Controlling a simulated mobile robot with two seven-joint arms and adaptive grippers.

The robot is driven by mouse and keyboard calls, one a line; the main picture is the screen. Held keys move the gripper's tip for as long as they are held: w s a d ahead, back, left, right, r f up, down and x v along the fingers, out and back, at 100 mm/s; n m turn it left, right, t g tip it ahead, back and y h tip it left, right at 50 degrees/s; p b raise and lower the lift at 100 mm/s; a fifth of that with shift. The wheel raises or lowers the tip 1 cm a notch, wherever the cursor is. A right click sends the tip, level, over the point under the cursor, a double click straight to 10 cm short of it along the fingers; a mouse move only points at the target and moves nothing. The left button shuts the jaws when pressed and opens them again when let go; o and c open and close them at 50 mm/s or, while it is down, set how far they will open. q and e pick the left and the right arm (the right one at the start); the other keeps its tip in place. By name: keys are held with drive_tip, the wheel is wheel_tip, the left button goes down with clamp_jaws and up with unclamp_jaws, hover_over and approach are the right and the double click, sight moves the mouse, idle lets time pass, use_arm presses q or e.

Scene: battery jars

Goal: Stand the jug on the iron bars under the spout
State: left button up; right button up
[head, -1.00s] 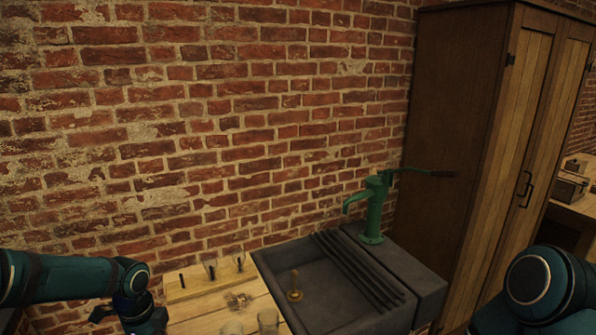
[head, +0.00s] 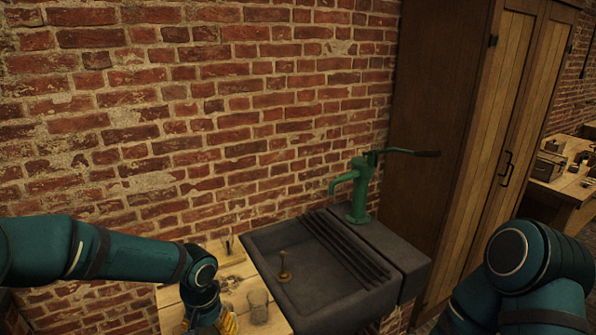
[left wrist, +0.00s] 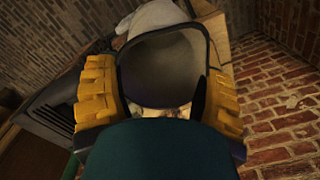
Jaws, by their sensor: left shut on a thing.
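The green hand pump (head: 359,192) stands on the stone block at the sink's right, its spout (head: 339,183) pointing left. Dark iron bars (head: 347,252) run along the sink's right part, near the spout, and nothing stands on them. My left gripper (head: 227,322) is low over the wooden table, left of the sink and bars. In the left wrist view, its yellow fingers (left wrist: 160,108) are shut on a grey, wide-mouthed vessel (left wrist: 165,72), which I take as the jug. The jug is hidden in the head view. My right gripper is out of view.
The dark stone sink (head: 318,304) holds a brass upright piece (head: 284,268). A glass jar (head: 258,305) stands on the wooden table (head: 275,325) close to my left gripper. A tall wooden cabinet (head: 440,130) stands right of the pump. The brick wall is behind.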

use_arm(q)
drive_tip(key=shift+s+d+n, duration=0.15)
drive_tip(key=shift+d+n, duration=0.55)
wheel_tip(320, 180, down, 9)
drive_tip(key=b, duration=0.9)
drive_tip(key=shift+f, duration=0.1)
drive_tip(key=shift+a+f, duration=0.1)
drive_tip(key=shift+f, duration=0.2)
drive_tip(key=s+f, duration=0.4)
drive_tip(key=f, duration=0.1)
drive_tip(key=shift+s, duration=0.15)
